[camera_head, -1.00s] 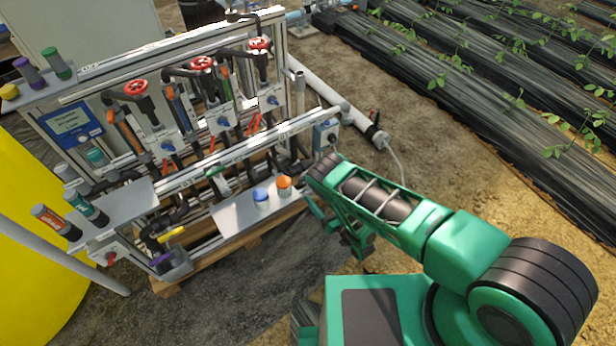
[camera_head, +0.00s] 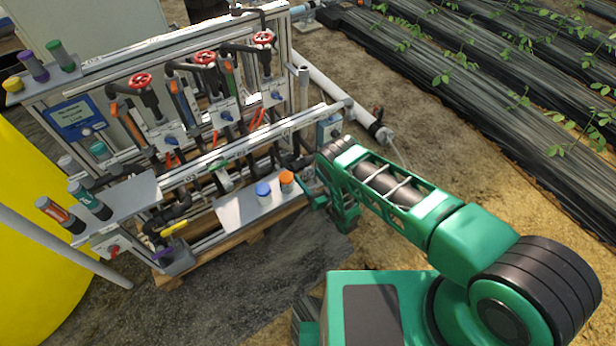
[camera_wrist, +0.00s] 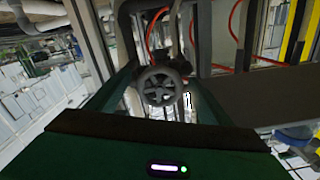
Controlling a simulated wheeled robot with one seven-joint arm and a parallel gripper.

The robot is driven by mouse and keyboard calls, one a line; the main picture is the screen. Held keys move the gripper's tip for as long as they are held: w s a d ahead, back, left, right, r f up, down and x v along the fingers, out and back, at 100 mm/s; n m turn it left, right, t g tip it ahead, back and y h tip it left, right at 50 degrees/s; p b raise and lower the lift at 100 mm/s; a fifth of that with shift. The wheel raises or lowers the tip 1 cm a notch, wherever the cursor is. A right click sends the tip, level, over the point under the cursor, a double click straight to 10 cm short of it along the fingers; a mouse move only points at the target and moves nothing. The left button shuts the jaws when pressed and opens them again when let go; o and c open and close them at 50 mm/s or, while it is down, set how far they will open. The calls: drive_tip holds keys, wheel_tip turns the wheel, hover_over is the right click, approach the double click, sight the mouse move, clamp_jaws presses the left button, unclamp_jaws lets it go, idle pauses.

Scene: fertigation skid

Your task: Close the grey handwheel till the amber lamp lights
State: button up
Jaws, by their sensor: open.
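The grey handwheel (camera_wrist: 160,87), a dark spoked wheel, faces me in the middle of the wrist view. My gripper (camera_wrist: 163,96) is open, with a green finger on either side of the wheel in that view. I cannot tell whether the fingers touch the wheel or how far ahead it is. In the head view my gripper (camera_head: 330,206) is low at the skid's right front corner, partly covered by my own arm. The handwheel is not visible there. I cannot make out a lit amber lamp in either view.
The skid frame (camera_head: 225,150) carries several red handwheels (camera_head: 205,57) on top. A shelf holds a blue-capped (camera_head: 263,190) and an orange-capped item (camera_head: 286,181). Red tubing (camera_wrist: 225,67) and posts lie behind the wheel. Open ground (camera_head: 420,165) is to the right.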

drive_tip(key=shift+w+a, duration=0.3)
drive_tip(key=shift+w, duration=0.15)
drive_tip(key=c, duration=1.1)
drive_tip(key=m, duration=0.3)
drive_tip(key=shift+m, duration=0.4)
drive_tip(key=shift+o, duration=0.2)
drive_tip(key=shift+r+m, duration=0.15)
drive_tip(key=shift+m, duration=1.75)
drive_tip(key=shift+d, duration=0.1)
